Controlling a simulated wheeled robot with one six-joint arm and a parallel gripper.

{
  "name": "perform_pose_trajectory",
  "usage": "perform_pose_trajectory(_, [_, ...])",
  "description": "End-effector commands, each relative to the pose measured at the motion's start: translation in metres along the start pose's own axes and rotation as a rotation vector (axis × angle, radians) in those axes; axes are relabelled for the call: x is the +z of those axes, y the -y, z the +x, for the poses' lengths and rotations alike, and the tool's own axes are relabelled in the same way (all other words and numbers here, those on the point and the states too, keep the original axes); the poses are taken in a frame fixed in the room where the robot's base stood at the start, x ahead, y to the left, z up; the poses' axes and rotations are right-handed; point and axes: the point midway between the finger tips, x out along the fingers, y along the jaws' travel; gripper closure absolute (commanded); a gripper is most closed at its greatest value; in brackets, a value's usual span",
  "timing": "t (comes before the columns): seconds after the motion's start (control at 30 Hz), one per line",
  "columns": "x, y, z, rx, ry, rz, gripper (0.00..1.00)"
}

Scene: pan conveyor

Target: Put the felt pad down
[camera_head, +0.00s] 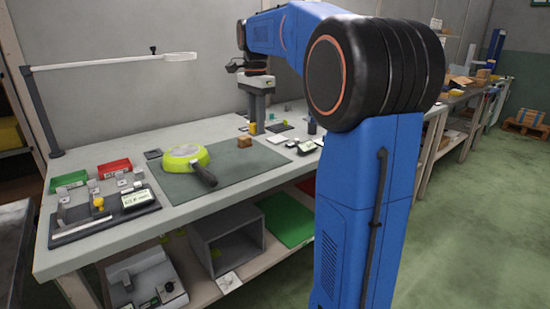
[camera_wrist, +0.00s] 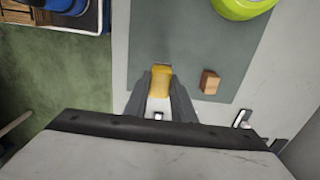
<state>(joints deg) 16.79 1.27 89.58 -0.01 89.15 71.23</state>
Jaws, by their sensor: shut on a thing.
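The yellow felt pad (camera_wrist: 160,82) is a small block between the fingertips of my gripper (camera_wrist: 160,95) in the wrist view. My gripper is shut on it. In the head view my gripper (camera_head: 256,113) points down over the back of the workbench, with the yellow pad (camera_head: 253,128) at its tip. The pad is behind the small brown wooden block (camera_head: 244,142). I cannot tell whether the pad touches the surface below. The block also shows in the wrist view (camera_wrist: 210,82), right of the pad and apart from it.
An upside-down lime-green pan (camera_head: 184,155) lies on the grey-green mat (camera_head: 235,172), its dark handle towards the front. Red (camera_head: 114,168) and green (camera_head: 69,181) bins and a dark tool tray (camera_head: 105,222) stand left. Small parts and cards (camera_head: 277,139) lie right of the pad.

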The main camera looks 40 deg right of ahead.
Motion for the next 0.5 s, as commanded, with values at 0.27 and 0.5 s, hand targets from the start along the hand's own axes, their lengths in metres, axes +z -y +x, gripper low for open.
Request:
perform_pose_trajectory(0.27, [0.000, -0.001, 0.042, 0.001, 0.001, -0.001, 0.98])
perform_pose_trajectory(0.5, [0.000, 0.000, 0.057, 0.001, 0.000, 0.000, 0.98])
